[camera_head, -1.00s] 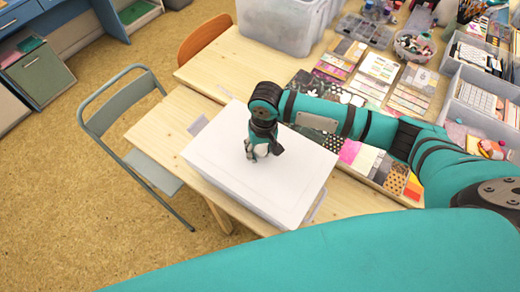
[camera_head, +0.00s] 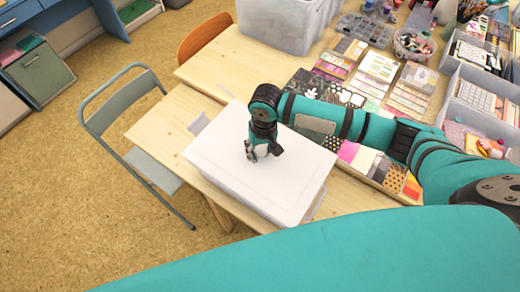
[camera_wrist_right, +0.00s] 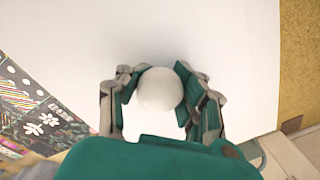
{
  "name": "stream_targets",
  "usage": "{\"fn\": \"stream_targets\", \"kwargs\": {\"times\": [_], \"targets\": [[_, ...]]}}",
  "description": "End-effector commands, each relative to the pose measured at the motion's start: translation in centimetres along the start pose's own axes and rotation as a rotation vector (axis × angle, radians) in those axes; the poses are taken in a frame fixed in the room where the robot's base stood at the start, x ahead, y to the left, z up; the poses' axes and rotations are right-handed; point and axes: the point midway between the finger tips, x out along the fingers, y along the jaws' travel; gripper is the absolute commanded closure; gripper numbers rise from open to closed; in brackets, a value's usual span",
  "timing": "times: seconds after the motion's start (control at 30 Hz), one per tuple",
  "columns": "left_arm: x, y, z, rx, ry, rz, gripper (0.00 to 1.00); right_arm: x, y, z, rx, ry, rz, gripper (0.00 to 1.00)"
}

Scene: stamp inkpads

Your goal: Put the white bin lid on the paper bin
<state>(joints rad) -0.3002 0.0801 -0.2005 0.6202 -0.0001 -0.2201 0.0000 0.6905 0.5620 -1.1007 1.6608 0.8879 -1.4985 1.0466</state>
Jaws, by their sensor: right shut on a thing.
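The white bin lid (camera_head: 225,172) is a large flat rectangle on top of the pale paper bin at the front of the wooden table. The lid hides the inside of the paper bin (camera_head: 317,204); a clear grey handle shows at its right side. My right gripper (camera_head: 261,153) is over the middle of the lid, pointing down. In the right wrist view, its fingers (camera_wrist_right: 160,92) are shut around a round white knob (camera_wrist_right: 160,88) on the lid (camera_wrist_right: 80,45). I cannot tell whether the lid's rim is fully seated. My left gripper is not in view.
Patterned paper sheets (camera_head: 395,178) and card packs lie right of the bin. Clear storage boxes (camera_head: 283,22) stand behind. A grey folding chair (camera_head: 120,100) is at the left, and an orange chair back (camera_head: 203,38) is behind the table. Bare wood (camera_head: 245,62) shows behind the bin.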

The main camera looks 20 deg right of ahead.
Motion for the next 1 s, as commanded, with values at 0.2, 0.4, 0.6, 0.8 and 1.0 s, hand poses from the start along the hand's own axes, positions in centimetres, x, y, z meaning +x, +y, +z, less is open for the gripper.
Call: {"fn": "stream_targets", "kwargs": {"times": [0.2,0.4,0.6,0.8,1.0], "targets": [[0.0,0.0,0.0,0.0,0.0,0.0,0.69,0.1,-0.1,0.1,0.0,-0.002,-0.004,1.0],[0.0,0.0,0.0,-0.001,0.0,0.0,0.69,0.1,-0.1,0.1,0.0,-0.002,-0.003,0.5],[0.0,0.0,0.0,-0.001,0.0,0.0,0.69,0.1,-0.1,0.1,0.0,-0.001,-0.002,0.36],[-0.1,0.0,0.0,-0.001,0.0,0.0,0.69,0.0,0.0,0.1,0.0,-0.002,-0.001,0.36],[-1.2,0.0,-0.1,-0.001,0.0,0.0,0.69,-1.0,-0.1,0.1,0.0,-0.002,-0.001,0.36]]}}
